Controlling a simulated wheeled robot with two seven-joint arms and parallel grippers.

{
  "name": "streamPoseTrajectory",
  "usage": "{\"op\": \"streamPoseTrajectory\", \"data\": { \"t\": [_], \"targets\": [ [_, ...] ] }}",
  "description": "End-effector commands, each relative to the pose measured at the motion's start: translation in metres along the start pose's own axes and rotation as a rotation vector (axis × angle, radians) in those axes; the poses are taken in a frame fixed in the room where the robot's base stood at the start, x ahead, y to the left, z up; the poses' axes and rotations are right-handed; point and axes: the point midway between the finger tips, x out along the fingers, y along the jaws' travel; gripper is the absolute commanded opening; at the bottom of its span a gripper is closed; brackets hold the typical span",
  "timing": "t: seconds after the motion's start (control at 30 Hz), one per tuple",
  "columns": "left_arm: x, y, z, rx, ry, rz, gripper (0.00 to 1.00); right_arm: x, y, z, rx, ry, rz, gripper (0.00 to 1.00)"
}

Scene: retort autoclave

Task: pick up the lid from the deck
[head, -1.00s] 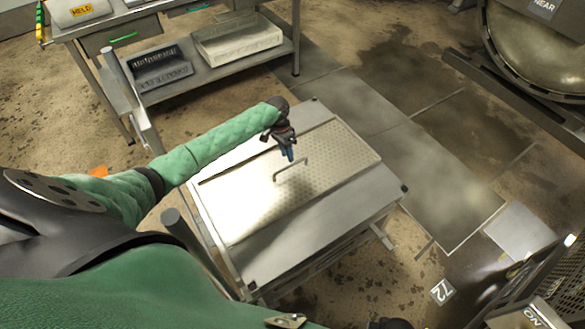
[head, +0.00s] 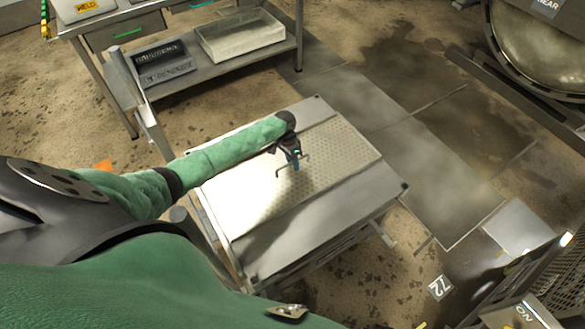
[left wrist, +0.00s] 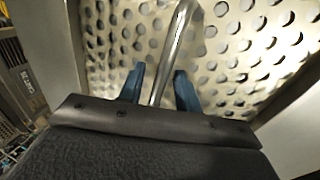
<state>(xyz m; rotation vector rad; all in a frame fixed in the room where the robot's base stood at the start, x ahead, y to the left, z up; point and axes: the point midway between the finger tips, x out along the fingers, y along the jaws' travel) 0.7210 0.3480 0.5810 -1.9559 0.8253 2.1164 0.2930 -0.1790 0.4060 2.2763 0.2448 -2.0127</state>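The lid (head: 335,150) is a perforated metal plate lying flat on the deck (head: 330,215) of a metal cart. A bent wire handle (head: 281,173) rises from its middle. My left gripper (head: 295,163) is over the lid at the handle. In the left wrist view, the blue fingertips (left wrist: 160,85) are apart, with the handle bar (left wrist: 172,50) running between them. A gap shows between the bar and the fingers. The perforated lid (left wrist: 240,45) fills the background there. My right gripper is not clearly seen in the head view.
A steel bench (head: 185,80) with a lower shelf holding a pale tray (head: 240,38) and a dark tray (head: 163,62) stands at the back left. A round vessel (head: 540,45) is at the upper right. A floor marker reading 72 (head: 440,287) lies right of the cart.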

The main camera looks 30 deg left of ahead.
Motion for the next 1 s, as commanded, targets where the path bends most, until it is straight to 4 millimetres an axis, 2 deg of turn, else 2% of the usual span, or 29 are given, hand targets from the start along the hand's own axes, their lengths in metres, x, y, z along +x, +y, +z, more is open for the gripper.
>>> {"op": "streamPoseTrajectory", "data": {
  "t": [0.07, 0.23, 0.27, 1.0],
  "targets": [
    [0.0001, -0.0001, 0.0001, 0.0, 0.0, 0.0, 0.34, 0.0, -0.0001, -0.0001, 0.0, 0.0, 0.0, 0.36],
    [-0.0001, -0.0001, 0.0002, 0.0, 0.0, 0.0, 0.02, -0.0002, -0.0001, -0.0001, 0.0, 0.0, 0.0, 0.36],
    [-0.0001, -0.0001, 0.0002, 0.0, 0.0, 0.0, 0.0, -0.0002, -0.0001, -0.0002, 0.0, 0.0, 0.0, 0.36],
    [-0.0003, -0.0003, 0.0003, -0.001, 0.0, 0.0, 0.0, -0.0005, -0.0001, -0.0004, 0.0, 0.0, 0.0, 0.36]
  ]
}}
